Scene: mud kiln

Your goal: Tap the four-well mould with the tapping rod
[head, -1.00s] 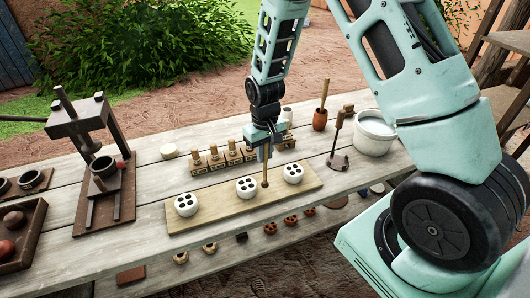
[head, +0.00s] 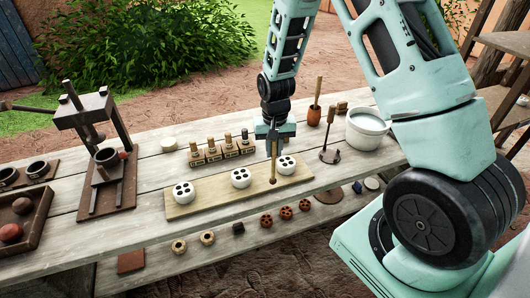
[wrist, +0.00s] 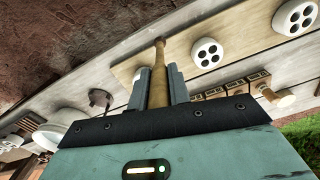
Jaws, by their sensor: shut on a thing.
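My gripper (head: 273,137) is shut on the tapping rod (head: 273,165), a pale wooden stick with a darker rounded tip. The rod points down, its tip just in front of and left of the right-hand white mould (head: 286,164); I cannot tell whether it touches the board. Two more round white moulds, the middle one (head: 241,177) and the left one (head: 184,193), stand in the same row. The wrist view shows the rod (wrist: 159,75) between the jaws, beside the middle mould (wrist: 207,53).
The moulds stand on a pale board (head: 215,196) on the plank table. Stamps (head: 228,150) with wooden handles stand behind it. A white pail (head: 367,129) and a dark stand (head: 330,153) are at the right, a dark press (head: 100,155) at the left.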

